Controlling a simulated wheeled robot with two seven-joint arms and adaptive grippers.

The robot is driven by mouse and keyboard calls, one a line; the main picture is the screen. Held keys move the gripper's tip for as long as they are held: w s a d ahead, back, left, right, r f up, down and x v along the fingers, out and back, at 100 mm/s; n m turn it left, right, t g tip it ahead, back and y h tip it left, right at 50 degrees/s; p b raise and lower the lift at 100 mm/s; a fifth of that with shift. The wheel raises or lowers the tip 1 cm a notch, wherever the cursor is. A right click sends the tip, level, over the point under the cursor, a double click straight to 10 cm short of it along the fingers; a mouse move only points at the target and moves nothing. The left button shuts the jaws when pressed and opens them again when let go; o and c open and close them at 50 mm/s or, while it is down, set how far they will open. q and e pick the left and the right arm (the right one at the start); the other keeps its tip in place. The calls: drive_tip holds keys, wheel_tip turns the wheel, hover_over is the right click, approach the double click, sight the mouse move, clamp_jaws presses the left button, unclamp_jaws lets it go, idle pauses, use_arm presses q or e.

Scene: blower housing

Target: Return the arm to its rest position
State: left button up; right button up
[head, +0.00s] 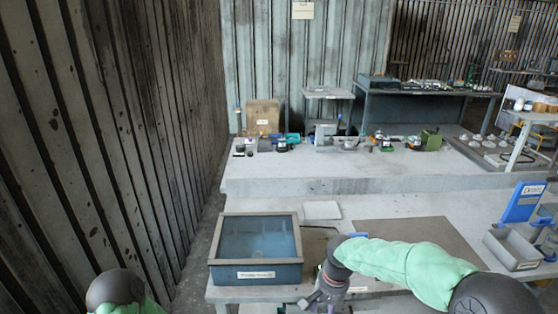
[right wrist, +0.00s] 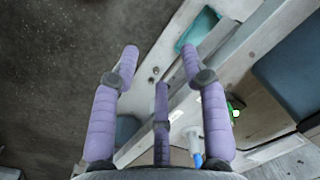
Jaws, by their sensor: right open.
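My right arm (head: 420,262) in its green sleeve reaches in from the lower right over the front of the near bench. Its gripper (head: 326,292) hangs by the bench's front edge, just right of the blue box, with its tips cut off by the frame's bottom. In the right wrist view the purple fingers of this gripper (right wrist: 160,62) are spread apart, with nothing between them. Of my left arm (head: 115,288), only a dark joint and a bit of green sleeve show at the lower left; its gripper is out of the frame.
A blue box with a clear top (head: 255,245) stands on the near bench, close left of the right gripper. A brown mat (head: 430,232) and a grey bin (head: 514,248) lie to the right. A teal tray (right wrist: 197,30) shows beyond the fingers. A ribbed wall (head: 120,140) bounds the left.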

drive_tip(key=s+a+f+n+y, duration=0.1)
drive_tip(key=s+a+f, duration=0.15)
drive_tip(key=f, duration=0.75)
drive_tip(key=s+f+n+y, duration=0.1)
drive_tip(key=s+f, duration=1.6)
drive_tip(key=s, duration=0.1)
drive_tip(key=shift+s+a+t+y, duration=0.15)
drive_tip(key=shift+s+t+y, duration=0.15)
drive_tip(key=shift+s+y, duration=0.1)
